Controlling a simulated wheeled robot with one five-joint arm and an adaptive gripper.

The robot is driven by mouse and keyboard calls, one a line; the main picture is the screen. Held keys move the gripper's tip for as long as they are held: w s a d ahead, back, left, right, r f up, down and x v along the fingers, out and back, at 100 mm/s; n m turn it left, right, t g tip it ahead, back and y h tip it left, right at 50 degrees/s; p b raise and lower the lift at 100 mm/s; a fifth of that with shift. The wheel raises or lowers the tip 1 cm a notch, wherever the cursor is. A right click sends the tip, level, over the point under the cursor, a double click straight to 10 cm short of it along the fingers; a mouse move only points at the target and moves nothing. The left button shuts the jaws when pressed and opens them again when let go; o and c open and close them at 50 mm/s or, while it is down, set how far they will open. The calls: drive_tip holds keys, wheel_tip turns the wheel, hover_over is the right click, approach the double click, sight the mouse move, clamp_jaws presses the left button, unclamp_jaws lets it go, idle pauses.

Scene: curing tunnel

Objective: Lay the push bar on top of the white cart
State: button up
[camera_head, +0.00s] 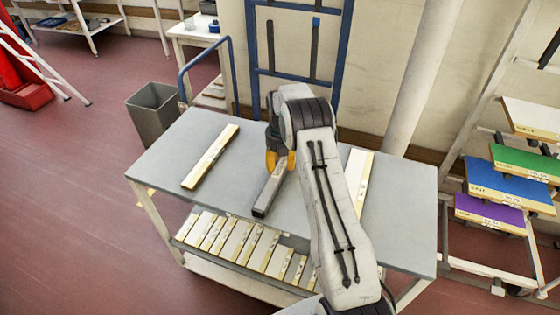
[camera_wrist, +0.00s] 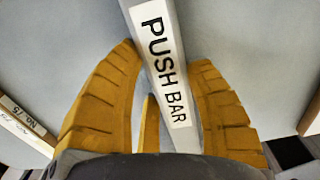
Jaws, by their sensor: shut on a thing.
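The push bar (camera_head: 269,194) is a long grey bar. In the wrist view the push bar (camera_wrist: 152,22) carries a white label reading "PUSH BAR". My gripper (camera_head: 280,161) has its yellow fingers on both sides of the bar; the wrist view shows my gripper (camera_wrist: 168,62) shut around it. The cart (camera_head: 215,128) has a grey top and a pale frame. The bar is over the middle of this top, low down; I cannot tell whether it touches. My arm hides part of the top and the bar's far end.
One pale plank (camera_head: 211,157) lies left on the top and another (camera_head: 356,180) right, partly behind my arm. Several planks (camera_head: 240,243) fill the shelf below. A grey bin (camera_head: 155,113) stands left, a rack with coloured boards (camera_head: 510,188) right. Grey top between bar and left plank is clear.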

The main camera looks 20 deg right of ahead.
drive_tip(key=shift+f, duration=0.15)
drive_tip(key=o, duration=1.2)
